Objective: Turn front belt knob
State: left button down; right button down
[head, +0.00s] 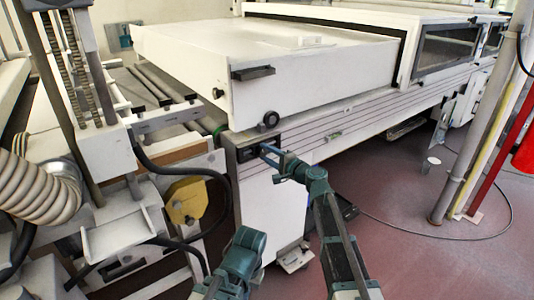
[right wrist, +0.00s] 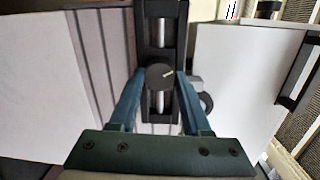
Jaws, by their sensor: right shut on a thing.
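The front belt knob (right wrist: 160,76) is a small dark round knob with a white pointer mark. It sits in a black slotted panel (right wrist: 161,20) on the machine's front face. My right gripper (right wrist: 158,82) is shut on the knob, with one blue finger on each side of it. In the head view the right gripper (head: 268,153) reaches the dark panel (head: 246,153) at the front corner of the machine, and the knob is hard to make out there. A teal part of my left arm shows at the bottom, but the left gripper does not.
A round black knob (head: 271,118) and a dark handle (head: 252,72) are on the white machine housing above the panel. A yellow box (head: 187,200) and a ribbed hose (head: 38,190) are at the left. The red floor (head: 430,250) at the right is mostly clear.

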jog(key=shift+n, duration=1)
jog(key=shift+c, duration=1.8)
grip_release()
jog(key=p+v, duration=0.1)
jog(key=v, duration=1.2)
jog(key=shift+s+d, duration=0.2)
jog(key=shift+s, duration=0.15)
jog(key=shift+r, duration=0.15)
